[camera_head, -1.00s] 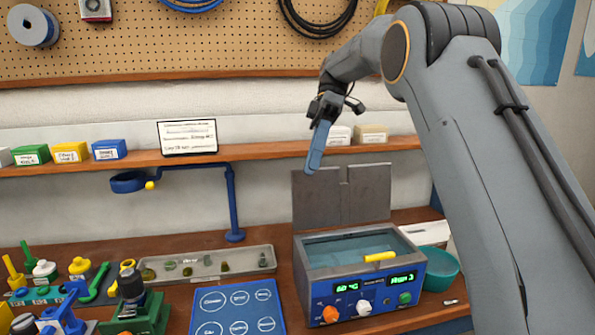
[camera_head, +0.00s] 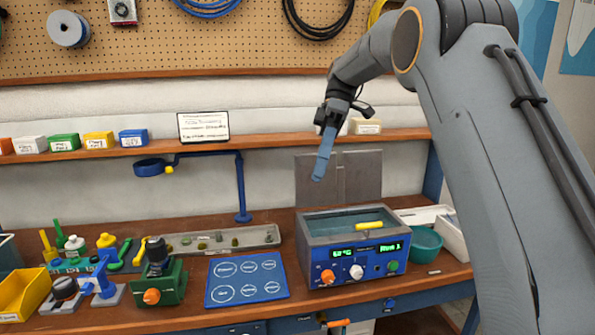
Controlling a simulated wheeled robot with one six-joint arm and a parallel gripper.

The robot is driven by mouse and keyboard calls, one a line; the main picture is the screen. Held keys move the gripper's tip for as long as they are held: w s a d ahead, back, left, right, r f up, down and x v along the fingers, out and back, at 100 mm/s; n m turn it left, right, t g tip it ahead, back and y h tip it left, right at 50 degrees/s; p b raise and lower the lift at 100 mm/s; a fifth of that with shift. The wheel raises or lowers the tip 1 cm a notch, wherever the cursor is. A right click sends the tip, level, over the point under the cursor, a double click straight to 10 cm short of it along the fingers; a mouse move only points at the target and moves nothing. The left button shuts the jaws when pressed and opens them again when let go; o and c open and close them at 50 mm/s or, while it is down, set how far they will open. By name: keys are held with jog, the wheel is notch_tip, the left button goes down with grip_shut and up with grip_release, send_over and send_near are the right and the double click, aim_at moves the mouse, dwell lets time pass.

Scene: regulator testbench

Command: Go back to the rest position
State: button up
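My arm reaches in from the right edge of the head view, bent at the elbow, with the wrist pointing down. My gripper (camera_head: 324,155) hangs in the air above the blue water bath (camera_head: 352,262), in front of the shelf and the raised grey lid. Its fingers show as one narrow blue shape seen edge-on, so I cannot tell whether they are apart. I see no object hanging from it. The bath is open, with a yellow handle-like piece at its front rim and lit green displays.
A blue mat with circles (camera_head: 245,281) lies left of the bath. A grey tray (camera_head: 268,238) with small parts sits behind it. A green fixture (camera_head: 160,284) and a yellow bin (camera_head: 22,294) stand further left. A teal bowl (camera_head: 425,243) is right of the bath.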

jog(key=s+d+f+m+t+h+b, duration=0.1)
jog(key=s+d+f+m+t+b, duration=0.1)
jog(key=s+d+f+m, duration=0.2)
jog(key=s+d+f+m+t+h+b, duration=0.1)
jog(key=s+d+f+m, duration=0.4)
jog(key=s+f, duration=0.5)
jog(key=s+d+f+m+t+h+b, duration=0.1)
jog(key=s+d+f+m+t+b, duration=0.2)
jog(key=f, duration=1.1)
jog(key=s+d+m+t, duration=0.2)
jog(key=s+m, duration=0.2)
jog(key=m, duration=0.1)
jog(key=shift+s+f, duration=0.35)
jog(key=shift+s, duration=0.05)
